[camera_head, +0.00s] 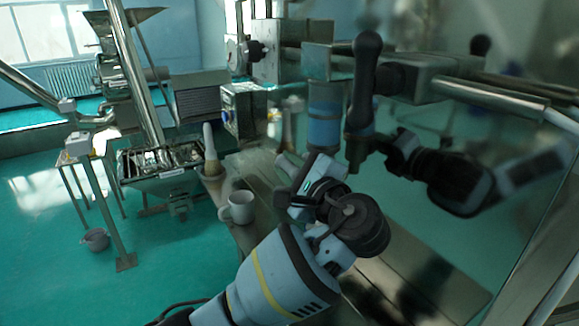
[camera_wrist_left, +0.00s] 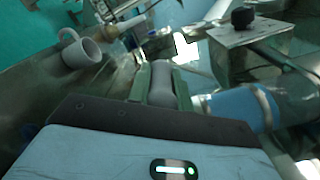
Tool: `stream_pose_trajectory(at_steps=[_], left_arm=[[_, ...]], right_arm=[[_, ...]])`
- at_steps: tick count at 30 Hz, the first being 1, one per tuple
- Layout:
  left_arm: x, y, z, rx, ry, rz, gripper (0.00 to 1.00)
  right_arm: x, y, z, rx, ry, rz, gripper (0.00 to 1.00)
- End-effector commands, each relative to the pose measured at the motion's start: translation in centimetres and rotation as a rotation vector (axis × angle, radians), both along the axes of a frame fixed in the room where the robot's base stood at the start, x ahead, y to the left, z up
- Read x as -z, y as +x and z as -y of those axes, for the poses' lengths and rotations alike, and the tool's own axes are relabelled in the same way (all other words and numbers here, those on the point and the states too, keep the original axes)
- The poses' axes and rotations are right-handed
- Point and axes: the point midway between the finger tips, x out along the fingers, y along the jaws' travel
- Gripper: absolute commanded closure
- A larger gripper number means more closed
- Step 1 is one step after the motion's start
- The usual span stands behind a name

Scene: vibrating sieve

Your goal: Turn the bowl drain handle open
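My left gripper (camera_head: 300,178) is low in the middle of the head view, beside the blue-banded cylinder. In the left wrist view its two greenish fingers (camera_wrist_left: 162,85) stand on both sides of a grey rounded handle (camera_wrist_left: 161,80) and appear closed on it. I take this for the bowl drain handle; its far end and mount are hidden. The head view does not show the grip clearly. My right gripper (camera_head: 390,150) is dark, near the foot of a large black knobbed lever (camera_head: 366,65); its fingers cannot be made out.
A white mug (camera_head: 238,207) and a pale pestle-like tool (camera_head: 210,145) stand on the bench left of my left gripper. The blue-banded cylinder (camera_head: 324,115) is close behind it. Steel bars (camera_head: 490,97) cross at the upper right. Green floor (camera_head: 165,245) is open at left.

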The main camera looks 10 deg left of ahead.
Motion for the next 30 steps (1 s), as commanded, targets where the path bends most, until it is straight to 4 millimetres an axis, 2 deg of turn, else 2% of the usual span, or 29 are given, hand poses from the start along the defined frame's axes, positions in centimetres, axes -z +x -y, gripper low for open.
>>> stream_pose_trajectory(at_steps=[1, 3, 13, 30], left_arm=[[0.03, -0.01, 0.00, -0.001, 0.000, -0.001, 0.93], [0.03, -0.01, 0.00, -0.001, 0.000, -0.001, 1.00], [0.08, 0.01, -0.03, -0.001, 0.037, 0.045, 1.00], [-0.08, 0.00, -0.01, 0.000, 0.270, 0.363, 1.00]], right_arm=[[-0.01, 0.02, 0.01, 0.000, 0.000, 0.000, 0.64], [-0.02, 0.03, 0.00, 0.000, 0.000, 0.001, 0.64], [-0.02, 0.04, -0.01, 0.000, 0.000, 0.001, 0.64], [0.04, -0.01, -0.02, -0.001, 0.000, -0.001, 0.64]])
